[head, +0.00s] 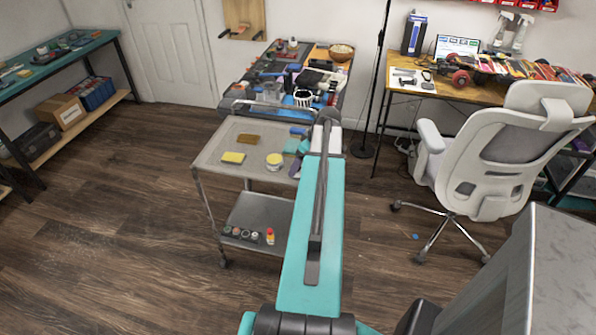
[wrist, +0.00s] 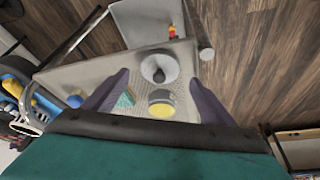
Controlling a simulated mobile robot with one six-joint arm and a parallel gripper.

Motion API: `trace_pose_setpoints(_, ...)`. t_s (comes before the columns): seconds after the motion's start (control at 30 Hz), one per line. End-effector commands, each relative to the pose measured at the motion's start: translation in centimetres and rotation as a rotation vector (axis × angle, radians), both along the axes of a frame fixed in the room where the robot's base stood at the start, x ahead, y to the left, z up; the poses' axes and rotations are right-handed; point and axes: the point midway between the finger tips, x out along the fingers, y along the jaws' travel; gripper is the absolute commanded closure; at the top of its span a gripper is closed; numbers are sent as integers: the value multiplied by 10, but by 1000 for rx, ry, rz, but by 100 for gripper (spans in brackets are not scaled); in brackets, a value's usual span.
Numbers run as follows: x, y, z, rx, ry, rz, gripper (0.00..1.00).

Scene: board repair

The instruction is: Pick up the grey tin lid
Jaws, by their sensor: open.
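A pale grey round piece with a darker middle (wrist: 160,64), which looks like the tin lid, sits on the trolley top in the wrist view. It lies between the lines of my fingers; I cannot tell how far below them. In the head view my arm hides that spot. My gripper (wrist: 158,79) is open with nothing held, its two purple fingers wide apart. A round yellow-and-grey tin (wrist: 161,104) is next to the lid; it also shows in the head view (head: 274,161), left of my arm.
The grey trolley (head: 212,157) also bears a yellow sponge (head: 233,157), a brown block (head: 248,139) and a teal piece (wrist: 125,99). Small items stand on its lower shelf (head: 262,213). A crowded bench is behind; an office chair (head: 490,185) stands right.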

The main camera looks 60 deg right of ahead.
Motion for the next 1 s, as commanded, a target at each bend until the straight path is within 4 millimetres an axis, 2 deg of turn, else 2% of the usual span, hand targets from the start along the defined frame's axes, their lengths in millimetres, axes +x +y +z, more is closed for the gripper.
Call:
trace_pose_setpoints(0.4, 12, -2, -29, 0, 0, 0, 22)
trace_pose_setpoints(1.0, 12, -2, -31, -1, 0, 0, 22)
